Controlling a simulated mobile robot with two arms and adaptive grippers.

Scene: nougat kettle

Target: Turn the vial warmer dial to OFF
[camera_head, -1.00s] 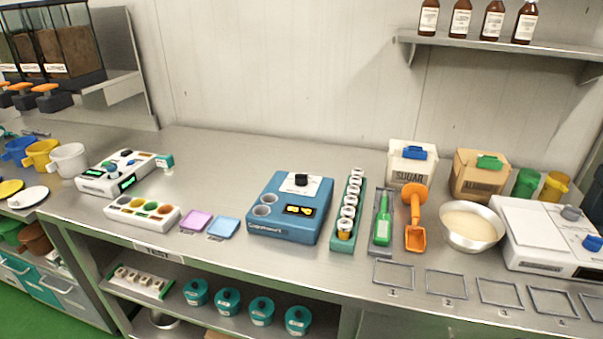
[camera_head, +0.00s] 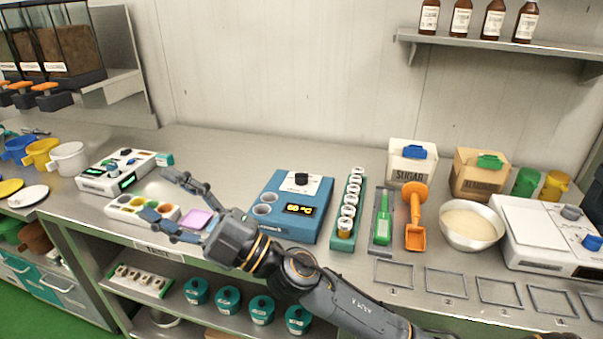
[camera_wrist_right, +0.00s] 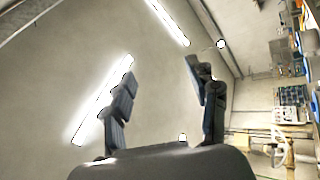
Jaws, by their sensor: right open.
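The vial warmer (camera_head: 283,222) is a blue box on the middle of the steel counter. Its black dial (camera_head: 301,179) sits on a white plate at the back of its top, and a lit display (camera_head: 298,210) shows a temperature. My right gripper (camera_head: 152,194) is open and empty, left of the warmer, above the palette and the pink pad, with its fingers pointing left. The right wrist view shows the two spread fingers (camera_wrist_right: 166,88) with nothing between them. My left gripper is not in view.
A teal rack of vials (camera_head: 335,240) stands just right of the warmer. A palette of coloured cups (camera_head: 112,212) and a pink pad (camera_head: 196,219) lie to its left. A white device (camera_head: 92,182) stands farther left. Counter behind the warmer is clear.

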